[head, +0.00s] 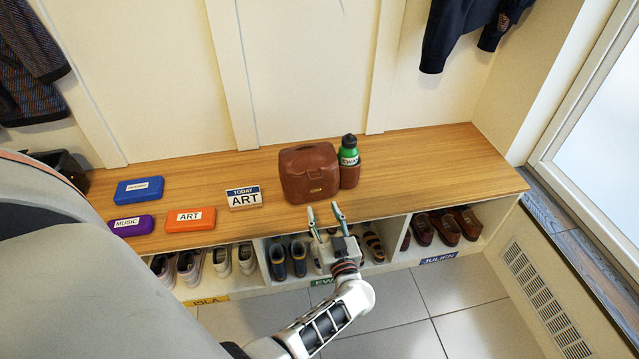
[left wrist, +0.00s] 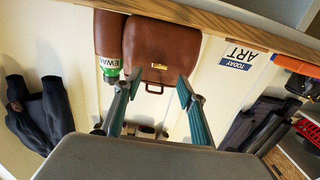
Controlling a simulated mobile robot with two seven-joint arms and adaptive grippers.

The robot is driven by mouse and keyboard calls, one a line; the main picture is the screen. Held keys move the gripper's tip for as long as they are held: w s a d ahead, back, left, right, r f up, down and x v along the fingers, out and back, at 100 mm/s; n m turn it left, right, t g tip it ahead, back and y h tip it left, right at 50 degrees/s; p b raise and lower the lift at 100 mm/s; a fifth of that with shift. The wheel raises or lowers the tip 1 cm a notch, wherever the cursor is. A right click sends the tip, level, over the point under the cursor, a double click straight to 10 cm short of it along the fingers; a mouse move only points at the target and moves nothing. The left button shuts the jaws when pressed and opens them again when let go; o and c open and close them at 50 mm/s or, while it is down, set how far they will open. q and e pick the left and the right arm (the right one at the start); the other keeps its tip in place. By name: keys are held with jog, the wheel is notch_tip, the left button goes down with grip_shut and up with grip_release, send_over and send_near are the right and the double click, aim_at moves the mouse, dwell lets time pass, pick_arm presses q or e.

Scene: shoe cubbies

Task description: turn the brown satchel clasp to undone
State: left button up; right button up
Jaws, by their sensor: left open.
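The brown satchel (head: 308,172) stands upright on the wooden bench, its flap down over the front. My left gripper (head: 324,209) is open and empty in front of the satchel, just below the clasp in the head view. In the left wrist view its two fingers (left wrist: 155,100) stand apart, with the satchel (left wrist: 160,45) beyond them. My right gripper is out of view.
A green bottle (head: 348,152) sits in the satchel's right side pocket. Left on the bench (head: 420,168) are a TODAY ART sign (head: 244,198) and orange (head: 190,219), purple (head: 131,225) and blue (head: 139,190) cases. Shoes fill the cubbies below. The bench's right end is clear.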

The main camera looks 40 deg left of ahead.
aim_at(316, 190)
pick_arm(q)
jog(key=b+x, duration=0.1)
jog(key=x, duration=0.6)
jog(key=shift+r, duration=0.1)
jog(key=c, duration=1.1)
